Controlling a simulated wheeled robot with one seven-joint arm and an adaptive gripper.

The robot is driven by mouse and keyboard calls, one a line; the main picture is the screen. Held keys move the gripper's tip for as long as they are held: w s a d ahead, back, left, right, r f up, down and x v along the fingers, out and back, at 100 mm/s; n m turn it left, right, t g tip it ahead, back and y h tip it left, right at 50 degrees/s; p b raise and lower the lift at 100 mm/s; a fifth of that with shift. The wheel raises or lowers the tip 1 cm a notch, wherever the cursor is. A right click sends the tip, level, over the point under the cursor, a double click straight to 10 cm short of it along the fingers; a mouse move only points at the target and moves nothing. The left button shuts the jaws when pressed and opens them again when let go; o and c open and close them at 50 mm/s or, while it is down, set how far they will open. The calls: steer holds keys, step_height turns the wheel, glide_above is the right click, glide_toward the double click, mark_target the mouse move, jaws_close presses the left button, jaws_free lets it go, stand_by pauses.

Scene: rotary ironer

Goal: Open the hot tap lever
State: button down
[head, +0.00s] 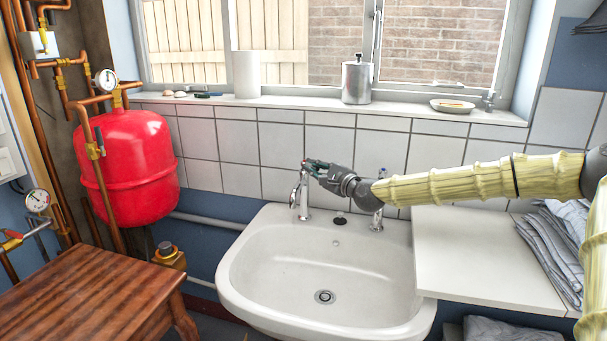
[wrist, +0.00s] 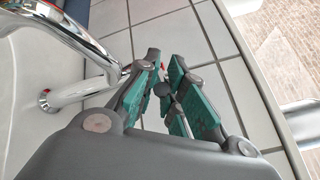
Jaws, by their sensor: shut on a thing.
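The hot tap (head: 303,200) is the chrome tap at the back left of the white basin in the head view. My gripper (head: 313,166) is at the top of this tap, with its fingers pointing left. In the wrist view, a curved chrome part of the hot tap (wrist: 82,32) runs along the upper left, and small red marks show on the tap.
A second tap (head: 377,216) stands at the back right of the basin (head: 270,262), below my forearm. A white counter (head: 480,250) with folded cloths (head: 560,235) is at the right. The basin bowl is empty.

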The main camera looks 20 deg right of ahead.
steer(key=shift+d+f+y, duration=0.1)
steer(key=shift+y, duration=0.2)
stand_by(0.4)
steer(key=c, duration=1.5)
jaws_free()
steer(key=v, duration=0.7)
steer(key=shift+s, duration=0.25)
steer(key=shift+d, duration=0.1)
